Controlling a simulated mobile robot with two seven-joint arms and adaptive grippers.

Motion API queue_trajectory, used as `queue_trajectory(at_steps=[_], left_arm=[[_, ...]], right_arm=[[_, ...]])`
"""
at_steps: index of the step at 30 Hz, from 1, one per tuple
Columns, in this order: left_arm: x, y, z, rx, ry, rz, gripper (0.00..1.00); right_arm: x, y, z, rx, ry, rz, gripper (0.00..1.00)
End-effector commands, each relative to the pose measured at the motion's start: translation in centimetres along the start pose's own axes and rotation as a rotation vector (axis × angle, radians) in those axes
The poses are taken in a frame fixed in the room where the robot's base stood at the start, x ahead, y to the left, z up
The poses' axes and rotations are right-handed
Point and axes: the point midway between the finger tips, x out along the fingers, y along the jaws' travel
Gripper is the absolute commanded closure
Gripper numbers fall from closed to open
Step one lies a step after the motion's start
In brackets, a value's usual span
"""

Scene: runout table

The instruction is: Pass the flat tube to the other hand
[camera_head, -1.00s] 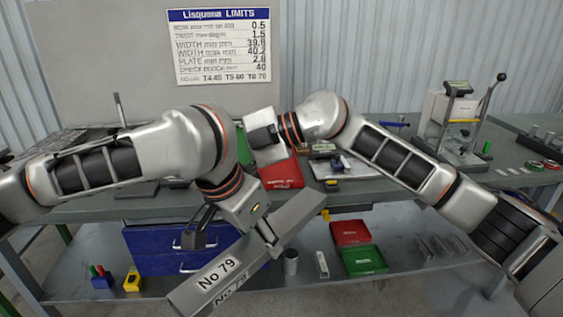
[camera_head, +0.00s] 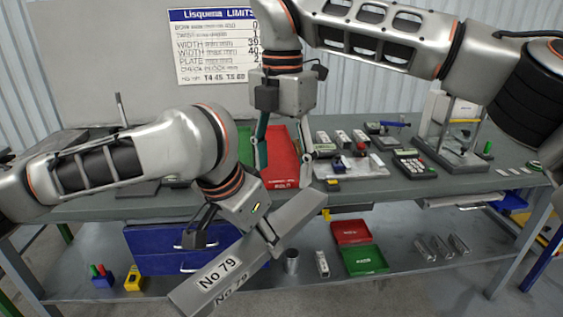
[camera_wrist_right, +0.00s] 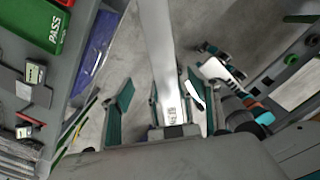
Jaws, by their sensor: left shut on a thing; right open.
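The flat tube (camera_head: 290,217) is a long grey rectangular bar marked "No 79". It slants from lower left to upper right in front of the table in the head view. My left gripper (camera_head: 236,238) is shut on it near its middle, with a finger on either side. My right gripper (camera_head: 283,170) is open and empty, fingers pointing down, above and apart from the tube's upper right end. In the right wrist view the tube (camera_wrist_right: 158,40) runs down the middle, between the lines of the open teal fingers (camera_wrist_right: 157,108). Its contact with those fingers cannot be judged there.
The table (camera_head: 400,185) has a red tray (camera_head: 282,150) and a green tray (camera_head: 245,145) behind the grippers. A keypad device (camera_head: 413,165) and a lever stand (camera_head: 455,140) are at the right. Below are a shelf with red and green bins (camera_head: 362,260) and blue drawers (camera_head: 160,250).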

Motion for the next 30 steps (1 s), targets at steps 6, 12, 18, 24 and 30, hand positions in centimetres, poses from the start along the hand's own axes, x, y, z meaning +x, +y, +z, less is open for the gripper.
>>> queue_trajectory(at_steps=[6,12,18,24,30], left_arm=[[-0.1,0.0,-0.1,0.000,0.002,0.000,0.96],[-0.1,0.0,-0.1,0.000,0.003,0.000,0.96],[-0.1,0.0,-0.1,0.000,0.003,0.000,0.96],[-0.1,0.0,-0.1,0.000,0.003,0.000,0.96],[-0.1,0.0,-0.1,0.000,0.003,-0.001,0.96]], right_arm=[[3.2,-0.1,0.0,-0.002,0.005,-0.003,0.39],[6.7,0.0,-0.1,-0.002,0.006,-0.001,0.39],[9.7,0.0,-0.1,-0.002,0.005,0.000,0.39],[11.3,0.0,-0.1,-0.001,0.004,0.001,0.39],[11.6,0.0,-0.1,-0.001,0.003,0.002,0.39]])
